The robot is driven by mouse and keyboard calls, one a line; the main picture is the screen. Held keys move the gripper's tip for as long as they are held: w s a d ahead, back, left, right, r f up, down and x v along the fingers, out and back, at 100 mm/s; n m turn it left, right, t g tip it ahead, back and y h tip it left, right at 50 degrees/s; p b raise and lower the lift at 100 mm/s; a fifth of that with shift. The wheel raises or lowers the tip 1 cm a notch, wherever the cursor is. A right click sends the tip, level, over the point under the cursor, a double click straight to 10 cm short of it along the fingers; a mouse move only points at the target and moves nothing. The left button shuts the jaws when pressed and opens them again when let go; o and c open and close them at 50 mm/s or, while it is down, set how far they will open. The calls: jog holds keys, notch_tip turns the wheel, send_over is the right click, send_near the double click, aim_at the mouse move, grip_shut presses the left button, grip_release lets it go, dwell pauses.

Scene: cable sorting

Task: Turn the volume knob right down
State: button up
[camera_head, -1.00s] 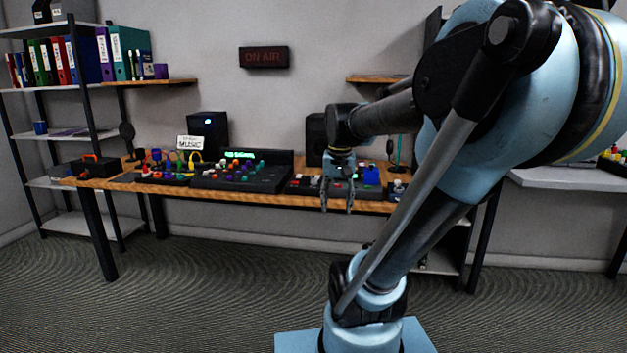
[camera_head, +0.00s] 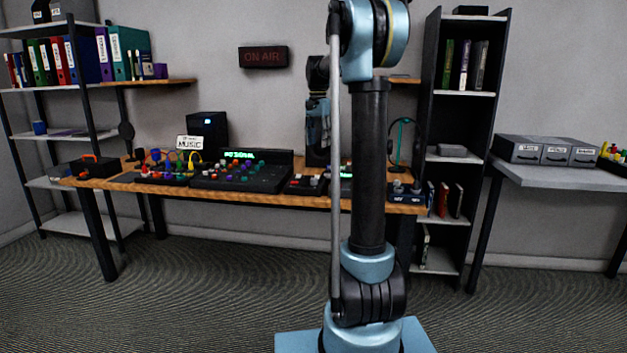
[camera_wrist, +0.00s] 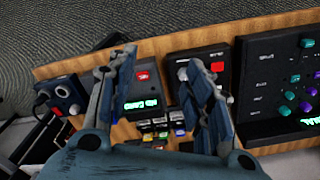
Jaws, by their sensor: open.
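My gripper (camera_wrist: 160,78) is open and empty, pointing down over the desk's control devices; in the head view its body (camera_head: 318,125) shows partly behind my arm. No knob carries a readable volume label, so I cannot tell which is the volume knob. A small dark-blue box (camera_wrist: 62,97) with round knobs lies left of the fingers in the wrist view; it shows at the desk's right end in the head view (camera_head: 403,193). A black mixer (camera_wrist: 280,85) with teal and purple knobs lies to the right; it is also in the head view (camera_head: 240,180).
A black unit with a green display and red button (camera_wrist: 143,90) lies between the fingers in the wrist view. A unit with a red button (camera_wrist: 202,68) is beside the right finger. Coloured buttons (camera_wrist: 158,130) lie below. A speaker (camera_head: 207,135) stands behind the mixer.

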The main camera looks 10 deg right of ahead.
aim_at(314, 179)
jog(key=w+f+m, duration=0.3)
jog(key=w, duration=1.1)
jog(key=shift+g, duration=0.4)
jog(key=f, duration=1.7)
jog(key=shift+s+d, duration=0.1)
jog(key=shift+s, duration=0.3)
jog(key=c, duration=1.1)
